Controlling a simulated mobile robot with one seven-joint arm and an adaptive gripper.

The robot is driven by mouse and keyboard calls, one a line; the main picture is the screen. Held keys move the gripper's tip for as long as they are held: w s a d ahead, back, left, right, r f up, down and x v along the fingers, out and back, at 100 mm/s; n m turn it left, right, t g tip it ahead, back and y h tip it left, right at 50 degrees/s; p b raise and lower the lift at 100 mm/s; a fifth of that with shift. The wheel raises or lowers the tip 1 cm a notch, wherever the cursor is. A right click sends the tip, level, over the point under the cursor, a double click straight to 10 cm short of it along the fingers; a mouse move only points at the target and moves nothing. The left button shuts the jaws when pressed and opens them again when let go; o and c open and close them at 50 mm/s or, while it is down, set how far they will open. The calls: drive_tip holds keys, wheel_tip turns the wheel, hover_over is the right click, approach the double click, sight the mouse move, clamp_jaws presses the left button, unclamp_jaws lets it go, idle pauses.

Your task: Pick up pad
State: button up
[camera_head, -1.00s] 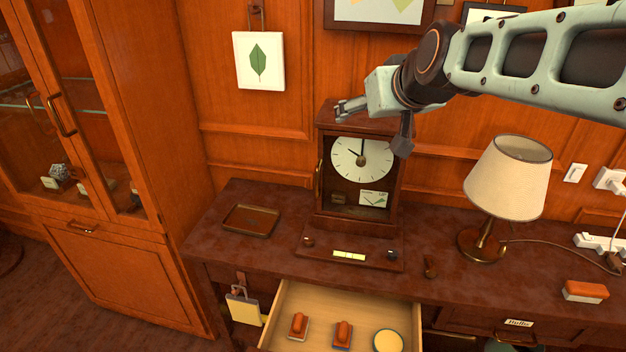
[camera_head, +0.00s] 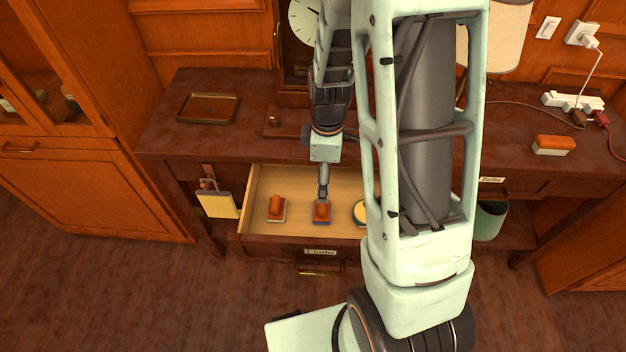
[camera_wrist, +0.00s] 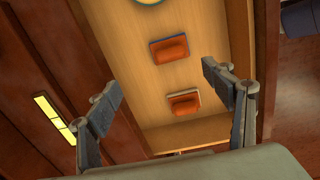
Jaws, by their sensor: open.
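The middle block has a blue base (camera_head: 321,213), also in the wrist view (camera_wrist: 169,51); the left one has a pale base (camera_head: 276,210), also in the wrist view (camera_wrist: 184,102). A yellow pad-like piece (camera_head: 218,204) hangs left of the drawer. My gripper (camera_wrist: 160,88) is open and empty, above the drawer near the blue-based block.
A brown tray (camera_head: 208,108) lies on the desk's left. The clock (camera_head: 296,70) stands behind my arm, with the lamp (camera_head: 508,35) to its right. An orange-and-white block (camera_head: 553,145) and a power strip (camera_head: 572,101) are at the right. A bin (camera_head: 490,220) stands below.

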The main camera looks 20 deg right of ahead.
sight(323, 205)
drive_tip(key=shift+s+a+f, duration=0.2)
drive_tip(key=shift+s+f, duration=0.4)
drive_tip(key=shift+s, duration=0.1)
wheel_tip(323, 205, down, 11)
drive_tip(key=shift+w+a+r+b, duration=0.1)
drive_tip(key=shift+r+b, duration=0.1)
drive_tip(key=shift+b, duration=0.35)
drive_tip(key=c, duration=1.4)
